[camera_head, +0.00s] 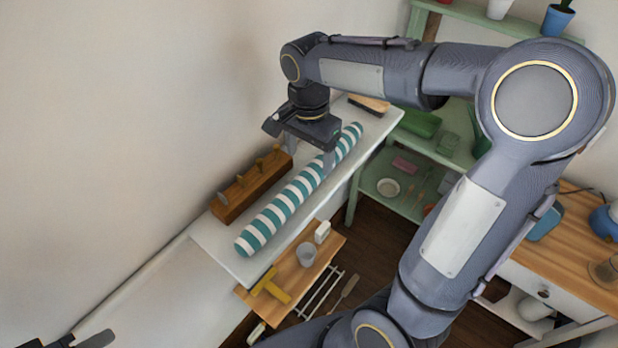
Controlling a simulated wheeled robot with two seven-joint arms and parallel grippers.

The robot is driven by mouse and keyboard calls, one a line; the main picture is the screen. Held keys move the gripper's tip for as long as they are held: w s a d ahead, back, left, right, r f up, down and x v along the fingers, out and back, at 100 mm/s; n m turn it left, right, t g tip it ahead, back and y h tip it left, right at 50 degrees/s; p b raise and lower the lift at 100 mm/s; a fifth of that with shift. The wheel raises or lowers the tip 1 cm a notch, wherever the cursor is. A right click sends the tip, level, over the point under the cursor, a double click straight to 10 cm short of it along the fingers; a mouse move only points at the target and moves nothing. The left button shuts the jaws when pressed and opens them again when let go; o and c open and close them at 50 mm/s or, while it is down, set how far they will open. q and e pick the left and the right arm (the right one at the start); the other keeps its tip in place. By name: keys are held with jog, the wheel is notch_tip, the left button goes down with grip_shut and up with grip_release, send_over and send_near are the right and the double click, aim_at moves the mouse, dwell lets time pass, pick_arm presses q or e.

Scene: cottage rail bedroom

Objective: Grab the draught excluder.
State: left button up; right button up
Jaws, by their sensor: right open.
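The draught excluder (284,208) is a long roll with teal and white stripes. It lies lengthwise on a narrow white shelf (215,240) along the wall. My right gripper (308,157) points down over the far half of the roll, its fingers apart on either side of it or just above it. I cannot tell whether the fingers touch the roll. The gripper and its fingers hide part of the roll. Only a dark piece of my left gripper (85,340) shows at the bottom left corner, and its jaws cannot be made out.
A wooden peg rail (240,193) lies between the roll and the wall. A brush (370,103) lies at the shelf's far end. Below is a wooden board (290,268) with a cup (307,254) and a yellow tool (271,287). A green shelf unit (370,188) stands to the right.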

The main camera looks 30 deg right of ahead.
aim_at(308, 172)
notch_tip(308, 172, down, 5)
jog(key=shift+r, duration=0.1)
jog(key=shift+r, duration=0.1)
jog(key=c, duration=1.3)
jog(key=shift+w, duration=0.1)
jog(key=shift+c, duration=0.2)
